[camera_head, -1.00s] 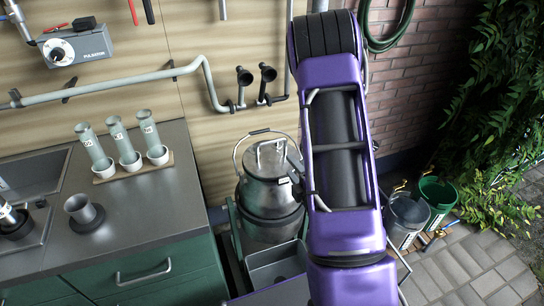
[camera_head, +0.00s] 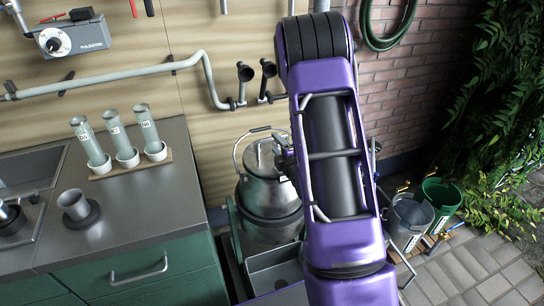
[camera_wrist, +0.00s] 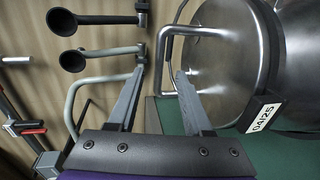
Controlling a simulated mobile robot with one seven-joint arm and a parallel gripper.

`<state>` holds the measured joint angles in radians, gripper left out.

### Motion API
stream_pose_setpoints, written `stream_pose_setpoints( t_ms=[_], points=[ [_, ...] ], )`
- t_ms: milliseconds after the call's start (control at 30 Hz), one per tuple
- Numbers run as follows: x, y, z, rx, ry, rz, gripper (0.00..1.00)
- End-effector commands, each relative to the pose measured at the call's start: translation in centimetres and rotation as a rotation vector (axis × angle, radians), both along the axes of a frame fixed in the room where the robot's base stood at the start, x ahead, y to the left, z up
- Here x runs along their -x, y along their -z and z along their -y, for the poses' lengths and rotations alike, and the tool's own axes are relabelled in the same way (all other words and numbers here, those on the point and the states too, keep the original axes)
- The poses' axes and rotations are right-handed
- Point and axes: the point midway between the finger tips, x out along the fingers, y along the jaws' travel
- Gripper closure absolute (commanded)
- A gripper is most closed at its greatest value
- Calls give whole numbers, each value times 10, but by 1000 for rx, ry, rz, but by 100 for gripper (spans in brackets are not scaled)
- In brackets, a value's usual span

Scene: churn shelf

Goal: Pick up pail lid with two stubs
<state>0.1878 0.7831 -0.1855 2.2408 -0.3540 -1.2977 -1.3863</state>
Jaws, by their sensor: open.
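The pail lid (camera_head: 262,154) is a round shiny metal disc on top of the metal pail (camera_head: 268,194), partly hidden by my arm in the head view. In the wrist view the lid (camera_wrist: 232,62) fills the upper right, with a bent metal tube (camera_wrist: 165,60) along its edge. My gripper (camera_wrist: 160,72) is open, its two grey fingers on either side of the lower end of that tube, apparently with nothing clamped. In the head view only a dark part of my gripper shows beside the lid. I cannot make out two stubs clearly.
A wall pipe (camera_head: 120,83) and two dark funnel-shaped fittings (camera_head: 256,76) are behind. The counter (camera_head: 150,205) with tubes stands left. Grey (camera_head: 408,220) and green (camera_head: 440,196) buckets stand right.

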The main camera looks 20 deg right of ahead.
Motion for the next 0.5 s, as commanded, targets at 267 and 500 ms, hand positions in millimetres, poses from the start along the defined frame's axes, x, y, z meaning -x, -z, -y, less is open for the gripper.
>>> stream_pose_setpoints(
  t_ms=[267,500],
  points=[
    [-39,6,3,1,-1,2,50],
    [-48,8,2,1,0,1,50]
  ],
)
